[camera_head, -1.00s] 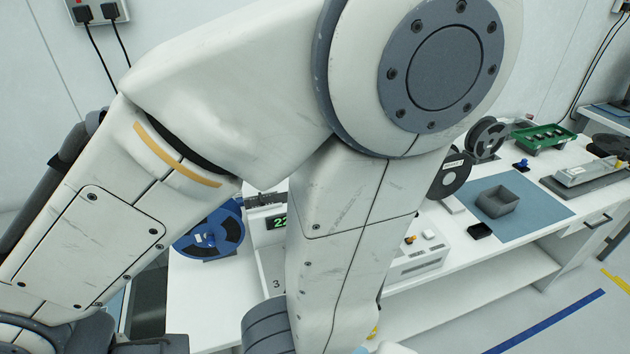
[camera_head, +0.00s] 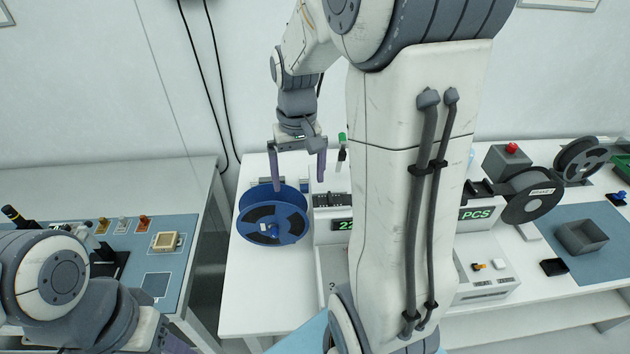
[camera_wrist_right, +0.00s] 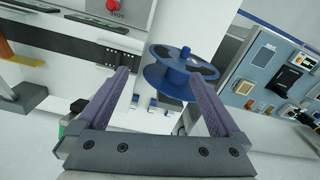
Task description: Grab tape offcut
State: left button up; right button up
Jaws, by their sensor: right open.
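My right gripper (camera_head: 299,178) hangs open, fingers down, above and behind the blue reel (camera_head: 272,215) at the left end of the white bench. In the right wrist view its two purple fingers (camera_wrist_right: 163,85) are apart with nothing gripped. The blue reel (camera_wrist_right: 180,68) shows beyond and between them, with several small pieces on the white surface (camera_wrist_right: 153,102) beside it. I cannot make out a tape offcut for certain. At the lower left of the head view, a purple finger part of my left gripper (camera_head: 176,345) shows at the frame edge; its opening is hidden.
The white machine with a green display (camera_head: 343,225) stands right of the reel, partly behind my right arm. A side table (camera_head: 190,180) with a blue mat and small parts is at left.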

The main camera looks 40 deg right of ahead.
jog(key=d+m, duration=0.2)
jog(key=d, duration=0.6)
jog(key=p, duration=0.1)
send_over(330, 198)
jog(key=shift+m, duration=0.3)
notch_tip(330, 198, down, 4)
jog(key=shift+s+f, duration=0.1)
jog(key=shift+f, duration=0.05)
notch_tip(330, 198, down, 5)
jog(key=shift+r+p, duration=0.2)
jog(key=shift+p, duration=1.05)
jog(key=shift+f, duration=0.65)
jog(key=c, duration=1.2)
